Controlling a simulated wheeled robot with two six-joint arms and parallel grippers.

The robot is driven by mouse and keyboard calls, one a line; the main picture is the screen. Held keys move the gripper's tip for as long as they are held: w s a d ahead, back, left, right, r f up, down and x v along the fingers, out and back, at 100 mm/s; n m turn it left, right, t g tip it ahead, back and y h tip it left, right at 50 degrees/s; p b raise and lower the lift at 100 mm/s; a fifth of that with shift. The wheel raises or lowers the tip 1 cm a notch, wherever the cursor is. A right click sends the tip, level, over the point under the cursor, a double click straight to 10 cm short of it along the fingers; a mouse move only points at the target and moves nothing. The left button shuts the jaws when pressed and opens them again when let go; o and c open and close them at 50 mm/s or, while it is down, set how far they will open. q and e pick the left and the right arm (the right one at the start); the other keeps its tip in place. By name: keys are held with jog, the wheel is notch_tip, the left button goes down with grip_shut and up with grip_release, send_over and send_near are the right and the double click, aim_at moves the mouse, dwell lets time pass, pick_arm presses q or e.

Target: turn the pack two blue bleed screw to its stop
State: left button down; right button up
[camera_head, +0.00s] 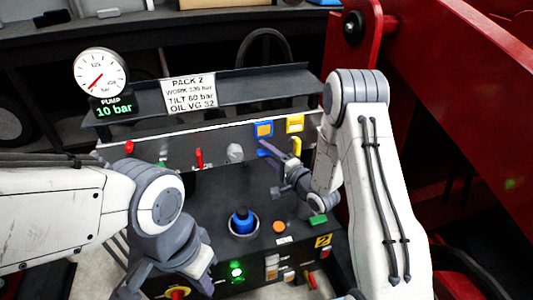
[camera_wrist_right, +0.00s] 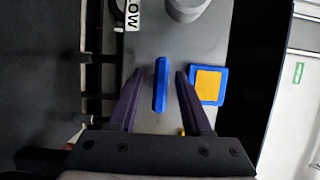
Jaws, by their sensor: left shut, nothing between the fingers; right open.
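The blue bleed screw (camera_wrist_right: 160,86) shows in the right wrist view as a narrow upright blue bar on the grey panel. It stands between the fingers of my right gripper (camera_wrist_right: 158,76), with a gap on each side. In the head view a bit of blue (camera_head: 263,153) shows at the fingertips of my right gripper (camera_head: 277,148), which partly hides it. That gripper is open at the back panel. My left gripper (camera_head: 207,283) is shut and empty, low at the left front of the console. The sign (camera_head: 189,92) reads PACK 2.
A blue-framed orange square (camera_wrist_right: 208,84) sits close beside the right finger. A grey knob (camera_head: 235,152) and a red lever (camera_head: 198,157) stand to the left. A blue knob (camera_head: 242,220) rises from the console top. The gauge (camera_head: 101,74) reads 10 bar.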

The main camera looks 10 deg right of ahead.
grip_shut()
